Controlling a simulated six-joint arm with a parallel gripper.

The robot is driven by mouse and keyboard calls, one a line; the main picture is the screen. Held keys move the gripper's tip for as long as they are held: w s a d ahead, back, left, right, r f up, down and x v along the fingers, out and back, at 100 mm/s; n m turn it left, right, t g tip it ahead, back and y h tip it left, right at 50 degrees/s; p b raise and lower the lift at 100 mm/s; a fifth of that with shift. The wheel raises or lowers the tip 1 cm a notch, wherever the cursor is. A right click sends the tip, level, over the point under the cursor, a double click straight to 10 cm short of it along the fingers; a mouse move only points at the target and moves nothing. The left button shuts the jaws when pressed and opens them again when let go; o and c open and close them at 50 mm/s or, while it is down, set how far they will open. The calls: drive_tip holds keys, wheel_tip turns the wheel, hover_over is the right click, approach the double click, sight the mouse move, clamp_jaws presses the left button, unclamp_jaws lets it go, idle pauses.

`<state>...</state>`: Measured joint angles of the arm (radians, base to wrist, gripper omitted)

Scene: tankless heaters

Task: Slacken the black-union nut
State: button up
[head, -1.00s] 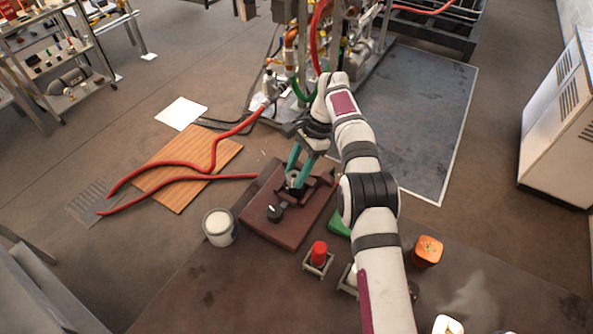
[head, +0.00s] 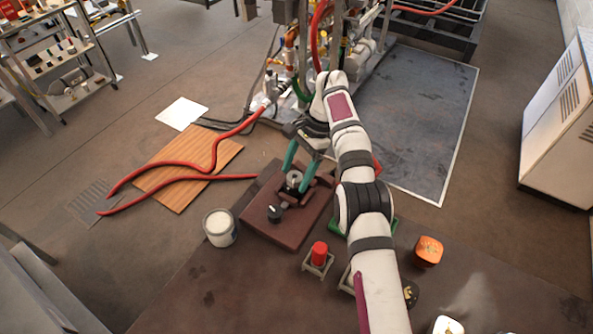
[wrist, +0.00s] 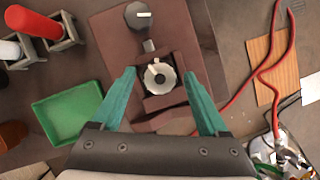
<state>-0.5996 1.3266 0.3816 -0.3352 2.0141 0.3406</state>
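In the head view the nut (head: 294,179) shows between my fingers. My gripper (wrist: 159,73) is open, with its teal fingers spread on either side of the nut and a visible gap on each side. In the head view my gripper (head: 298,168) points down over the fixture (head: 285,224). Exact fingertip height against the nut is unclear.
A black knob with a white mark (wrist: 138,14) is on the fixture. A green tray (wrist: 68,112) and a red cylinder in a stand (head: 319,254) are close by. A paint can (head: 220,227) stands left of the fixture. Red hoses (head: 185,178) cross a wooden board (head: 190,195).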

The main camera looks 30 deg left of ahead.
idle(0.4)
drive_tip(key=m+y, duration=0.1)
drive_tip(key=m, duration=0.2)
drive_tip(key=m+t+y, duration=0.1)
drive_tip(key=m, duration=0.2)
drive_tip(key=shift+s+d+r+t, duration=0.15)
drive_tip(key=shift+d+t, duration=0.05)
drive_tip(key=shift+t, duration=0.1)
drive_tip(key=v, duration=1.6)
drive_tip(key=s+d+r+n, duration=0.1)
drive_tip(key=s+d+r, duration=0.2)
drive_tip(key=s+d, duration=0.3)
drive_tip(key=s+d+r+n+t+h, duration=0.1)
drive_tip(key=s+d+r, duration=0.2)
drive_tip(key=d, duration=0.9)
drive_tip(key=s, duration=0.3)
drive_tip(key=shift+d+n+t, duration=0.3)
